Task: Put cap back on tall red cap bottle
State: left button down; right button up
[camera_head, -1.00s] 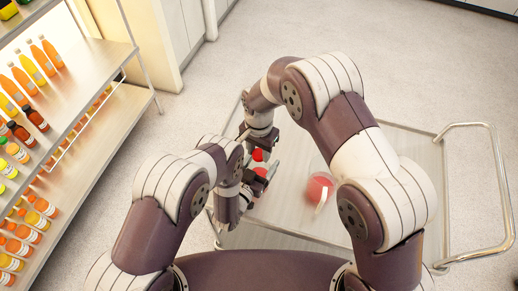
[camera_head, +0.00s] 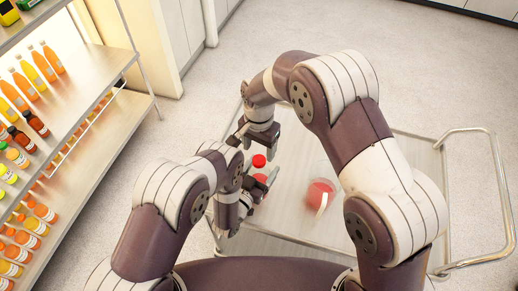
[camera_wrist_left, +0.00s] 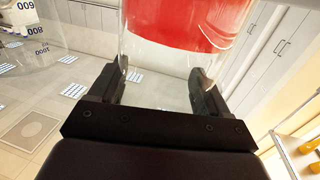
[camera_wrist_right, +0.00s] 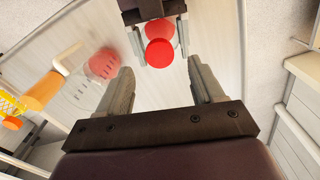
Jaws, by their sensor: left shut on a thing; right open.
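The tall clear bottle (camera_wrist_left: 180,50) holds red contents and stands between the fingers of my left gripper (camera_wrist_left: 155,78), which is shut on it. In the head view the left gripper (camera_head: 261,183) is left of the tray's middle. The red cap (camera_head: 259,160) shows at the bottle's top end, and in the right wrist view the cap (camera_wrist_right: 159,53) faces the camera. I cannot tell how firmly it sits. My right gripper (camera_head: 258,137) is open and empty, apart from the cap. In its wrist view its fingers (camera_wrist_right: 160,70) are spread wide.
A clear beaker with red liquid (camera_head: 322,190) stands on the cart top (camera_head: 290,225), right of the bottle. The cart has a metal handle (camera_head: 497,185) at the right. A shelf (camera_head: 100,140) with several juice bottles is at the left.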

aim_at(259, 160)
jog(key=shift+c, duration=0.2)
jog(key=shift+w+a+r+n, duration=0.1)
jog(key=shift+w+r+n, duration=0.05)
jog(key=shift+r+n, duration=0.4)
jog(key=shift+w+a+r+n, duration=0.1)
jog(key=shift+w+r+n, duration=0.05)
jog(key=shift+r+n, duration=0.4)
jog(key=n, duration=0.2)
jog(key=r+n, duration=0.1)
jog(key=n, duration=0.2)
jog(key=shift+s+d, duration=0.1)
jog(key=shift+s, duration=0.05)
jog(key=n, duration=0.4)
jog(key=shift+s+d+r, duration=0.1)
jog(key=shift+s+r, duration=0.05)
notch_tip(259, 160, down, 8)
jog(key=shift+f, duration=0.1)
